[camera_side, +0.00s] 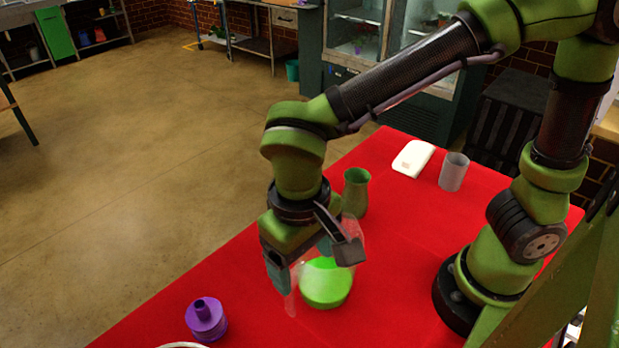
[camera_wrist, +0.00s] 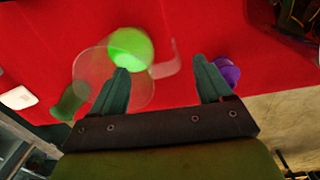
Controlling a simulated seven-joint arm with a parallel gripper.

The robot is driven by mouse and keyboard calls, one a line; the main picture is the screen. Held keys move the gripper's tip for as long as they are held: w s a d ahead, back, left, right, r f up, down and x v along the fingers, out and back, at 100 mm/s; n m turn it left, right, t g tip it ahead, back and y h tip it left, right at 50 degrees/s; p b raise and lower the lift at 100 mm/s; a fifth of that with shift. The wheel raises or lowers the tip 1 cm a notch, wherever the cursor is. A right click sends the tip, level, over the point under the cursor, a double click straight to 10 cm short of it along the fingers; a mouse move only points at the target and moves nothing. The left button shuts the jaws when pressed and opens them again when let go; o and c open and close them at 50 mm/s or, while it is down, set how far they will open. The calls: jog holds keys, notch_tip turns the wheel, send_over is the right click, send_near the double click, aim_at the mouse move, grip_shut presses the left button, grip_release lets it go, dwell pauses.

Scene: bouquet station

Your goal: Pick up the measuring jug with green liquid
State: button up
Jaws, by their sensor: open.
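The measuring jug (camera_side: 327,284) is clear, with bright green liquid in its lower part. It stands on the red table in the side view, partly hidden by my gripper (camera_side: 302,263). My gripper is open, pointing down at the jug. In the wrist view, the jug (camera_wrist: 128,48) is at upper left of centre. One finger of my gripper (camera_wrist: 160,63) overlaps the jug's clear body, and the jug's handle (camera_wrist: 165,60) shows between the two fingers. I cannot tell whether either finger touches the jug.
A green vase (camera_side: 356,190) stands behind the jug. A purple bottle (camera_side: 206,319) is at front left. A white flat item (camera_side: 413,158) and a grey cup (camera_side: 454,171) are at the back. The red table (camera_side: 400,265) is clear right of the jug.

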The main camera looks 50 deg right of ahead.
aim_at(296, 275)
jog(key=shift+w+a+f, duration=0.1)
jog(key=shift+w+f, duration=0.1)
jog(key=shift+f, duration=0.8)
jog(key=shift+w+f, duration=0.25)
jog(key=shift+f, duration=0.7)
jog(key=shift+w+a+f, duration=0.1)
jog(key=shift+w+f, duration=0.1)
jog(key=shift+f, duration=0.8)
grip_shut()
